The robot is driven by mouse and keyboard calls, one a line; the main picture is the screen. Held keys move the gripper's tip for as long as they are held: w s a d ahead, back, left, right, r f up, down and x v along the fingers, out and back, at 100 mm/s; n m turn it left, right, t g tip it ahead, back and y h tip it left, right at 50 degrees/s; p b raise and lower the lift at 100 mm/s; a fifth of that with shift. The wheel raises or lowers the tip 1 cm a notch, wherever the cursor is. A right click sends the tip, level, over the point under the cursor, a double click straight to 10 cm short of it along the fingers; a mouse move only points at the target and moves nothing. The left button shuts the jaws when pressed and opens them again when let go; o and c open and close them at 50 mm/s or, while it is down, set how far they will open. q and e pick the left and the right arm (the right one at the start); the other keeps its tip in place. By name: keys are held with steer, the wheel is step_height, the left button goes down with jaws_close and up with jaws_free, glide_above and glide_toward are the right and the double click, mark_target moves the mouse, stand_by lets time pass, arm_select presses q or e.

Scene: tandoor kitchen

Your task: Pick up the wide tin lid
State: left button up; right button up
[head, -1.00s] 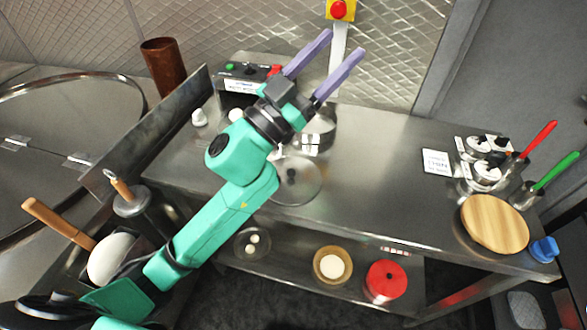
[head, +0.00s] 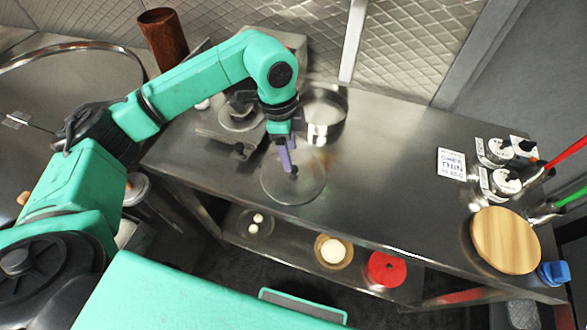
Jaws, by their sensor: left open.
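The wide tin lid (head: 307,190) is a flat, round, grey disc with a small dark knob in its middle. It lies on the steel table (head: 390,170) near the front edge, left of centre. My left gripper (head: 289,168) points down over the middle of the lid, with its purple fingers at the knob. It is open; the fingers overlap in this view and hide part of the knob, so I cannot tell whether they touch it. My right gripper is not in view.
A metal pot (head: 326,128) stands just behind the lid. A small lidded metal item (head: 240,115) is to the left. A round wooden board (head: 506,240), a blue item (head: 553,273) and small tins (head: 505,182) are at right. The table's middle is clear.

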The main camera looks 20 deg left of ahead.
mark_target(293, 172)
arm_select(q)
steer(key=f+p, duration=0.1)
steer(key=f, duration=0.2)
steer(key=f+p, duration=0.1)
steer(key=f, duration=0.1)
steer(key=shift+w+d+f+p, duration=0.15)
steer(key=shift+w+d+p, duration=0.1)
steer(key=shift+p, duration=0.1)
steer(key=shift+f, duration=0.5)
steer(key=c, duration=1)
